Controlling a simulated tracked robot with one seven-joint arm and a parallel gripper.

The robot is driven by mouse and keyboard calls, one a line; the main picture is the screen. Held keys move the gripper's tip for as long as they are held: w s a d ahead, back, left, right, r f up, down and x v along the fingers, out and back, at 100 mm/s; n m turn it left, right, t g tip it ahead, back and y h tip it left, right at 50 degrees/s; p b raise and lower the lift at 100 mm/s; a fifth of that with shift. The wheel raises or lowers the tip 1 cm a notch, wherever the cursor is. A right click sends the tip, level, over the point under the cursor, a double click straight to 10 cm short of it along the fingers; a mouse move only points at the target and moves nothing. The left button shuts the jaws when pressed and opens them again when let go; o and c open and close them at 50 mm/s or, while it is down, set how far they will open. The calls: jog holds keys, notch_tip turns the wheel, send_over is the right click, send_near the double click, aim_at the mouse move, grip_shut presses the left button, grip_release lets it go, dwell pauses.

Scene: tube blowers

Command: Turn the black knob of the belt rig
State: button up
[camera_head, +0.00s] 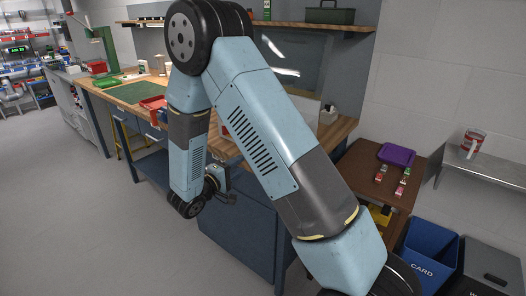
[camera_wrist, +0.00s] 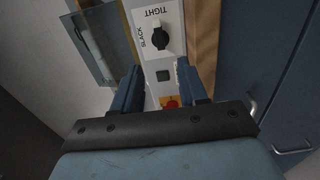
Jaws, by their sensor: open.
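In the wrist view, the black knob (camera_wrist: 160,38) sits on a pale panel (camera_wrist: 146,74) of the belt rig. The word SLACK is printed to the left of the knob and TIGHT above it, upside down in this view. A light mark shows on the knob's upper edge. My gripper (camera_wrist: 160,67) is open and empty. Its two fingers stand apart over the panel, with the knob beyond their tips, in line with the gap. No contact with the knob shows. In the head view my arm hides the knob, and my gripper is hard to make out.
A red and yellow control (camera_wrist: 170,103) sits between the fingers, lower on the panel. A clear pane (camera_wrist: 91,46) is at its left, blue cabinet doors (camera_wrist: 277,70) at right. In the head view, a wooden workbench (camera_head: 338,131) runs behind my arm; the floor at left is clear.

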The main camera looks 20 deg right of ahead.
jog(key=x, duration=1.3)
jog(key=shift+w+d, duration=0.25)
jog(key=shift+d, duration=0.05)
grip_shut()
